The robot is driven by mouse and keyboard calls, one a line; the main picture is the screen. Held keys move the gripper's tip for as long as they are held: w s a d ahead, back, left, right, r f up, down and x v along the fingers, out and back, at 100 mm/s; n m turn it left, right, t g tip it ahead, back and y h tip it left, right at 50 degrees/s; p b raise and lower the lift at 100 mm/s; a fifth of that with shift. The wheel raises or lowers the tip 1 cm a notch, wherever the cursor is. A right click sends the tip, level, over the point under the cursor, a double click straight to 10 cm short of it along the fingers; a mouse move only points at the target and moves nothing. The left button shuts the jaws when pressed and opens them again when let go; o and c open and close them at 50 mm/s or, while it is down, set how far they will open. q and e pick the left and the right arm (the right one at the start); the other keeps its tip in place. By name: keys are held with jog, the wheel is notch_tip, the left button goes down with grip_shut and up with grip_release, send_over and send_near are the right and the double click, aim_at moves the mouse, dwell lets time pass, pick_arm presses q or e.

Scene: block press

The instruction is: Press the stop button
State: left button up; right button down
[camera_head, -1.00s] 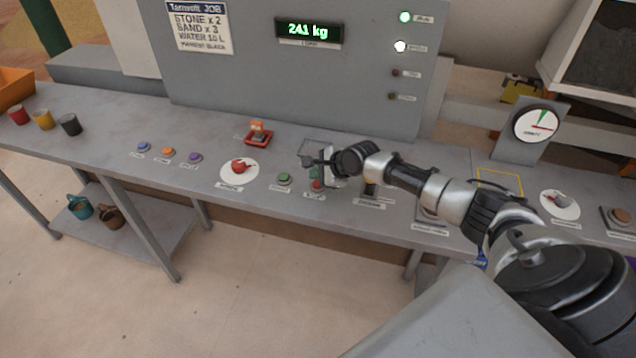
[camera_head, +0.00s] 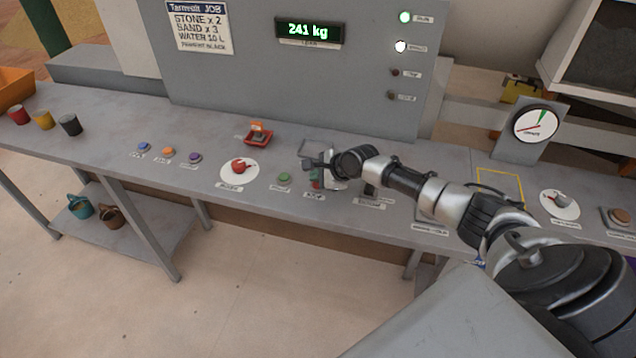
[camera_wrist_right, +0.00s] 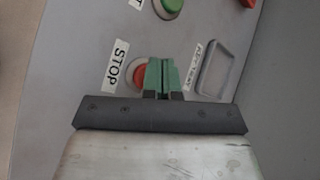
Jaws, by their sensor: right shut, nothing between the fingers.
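The red stop button (camera_wrist_right: 138,76) shows in the right wrist view beside its white STOP label (camera_wrist_right: 117,64). Its right part is hidden behind the green fingertips of my right gripper (camera_wrist_right: 162,76). The fingers are shut together with nothing between them. In the head view my right gripper (camera_head: 315,178) is over the stop button's place, just behind the label, and hides the button there. I cannot tell whether the fingertips touch the button. My left gripper is not in view.
A green button (camera_head: 284,179) is just left of the gripper, and a red knob on a white disc (camera_head: 238,167) is further left. A clear rectangular cover (camera_wrist_right: 216,70) is close to the fingers' right. A dial gauge (camera_head: 536,124) stands at the right.

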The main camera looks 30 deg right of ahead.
jog(key=shift+s+a+f, duration=0.1)
jog(key=shift+s+f, duration=0.05)
jog(key=shift+f, duration=0.35)
jog(key=shift+s+a+f, duration=0.1)
jog(key=shift+f, duration=0.35)
dwell(0.6)
jog(key=shift+r, duration=0.1)
jog(key=shift+w+d+r+p, duration=0.15)
jog(key=shift+d+r+p, duration=0.2)
jog(key=shift+r+p, duration=0.3)
jog(key=shift+d+r, duration=0.2)
